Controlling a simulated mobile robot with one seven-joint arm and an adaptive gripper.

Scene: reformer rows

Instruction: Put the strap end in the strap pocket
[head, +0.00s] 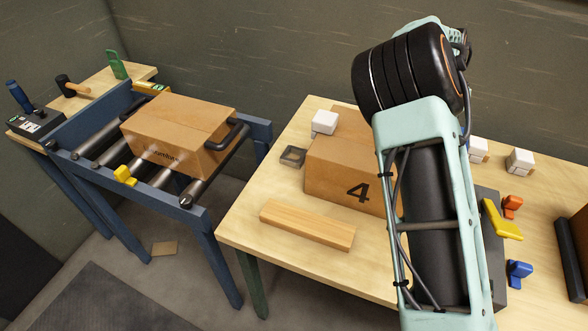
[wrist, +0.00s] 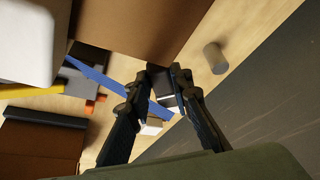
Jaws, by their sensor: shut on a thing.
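My gripper shows in the wrist view (wrist: 166,82), its fingertips close together on a small dark piece that looks like the strap end (wrist: 158,77). The fingers hide most of it. A long blue band (wrist: 100,76) runs from a dark block to behind the fingers; I cannot tell whether it joins the held piece. In the head view my own arm hides the gripper and what it holds. A small dark grey open frame (head: 293,156) lies left of the carton marked 4; I cannot tell if it is the strap pocket.
The carton (head: 335,175) stands on the wooden table, a wooden bar (head: 307,224) in front. Yellow (head: 502,220), orange (head: 512,206) and blue (head: 519,271) levers are at right. A grey cylinder (wrist: 215,57) stands near the fingers. A roller conveyor (head: 175,211) is at left.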

